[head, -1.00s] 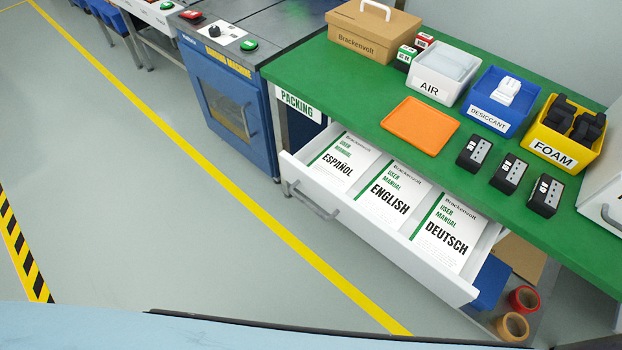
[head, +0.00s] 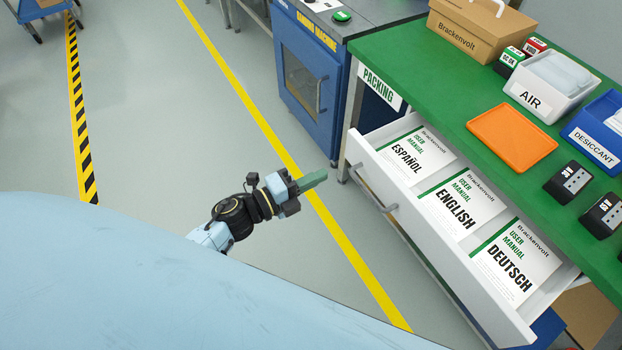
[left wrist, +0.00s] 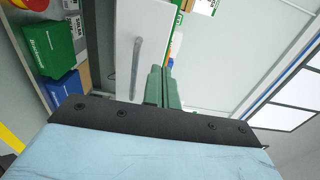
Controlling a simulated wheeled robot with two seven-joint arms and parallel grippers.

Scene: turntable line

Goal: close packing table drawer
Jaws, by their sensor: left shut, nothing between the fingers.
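The white packing table drawer (head: 436,250) is pulled out from under the green packing table (head: 455,103). Its grey bar handle (head: 375,189) is on the front panel. Inside lie the Español (head: 417,155), English (head: 463,204) and Deutsch (head: 515,262) user manuals. My left gripper (head: 318,178) is shut and empty, over the floor to the left of the drawer front and apart from the handle. In the left wrist view the green fingers (left wrist: 163,88) are together, beside a white panel with a grey handle (left wrist: 137,68). My right gripper is not in view.
On the table stand an orange tray (head: 511,137), the AIR bin (head: 551,84), the DESICCANT bin (head: 597,140), a brown box (head: 476,30) and black devices (head: 568,182). A blue machine (head: 309,85) stands beyond. The floor left of the drawer is clear.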

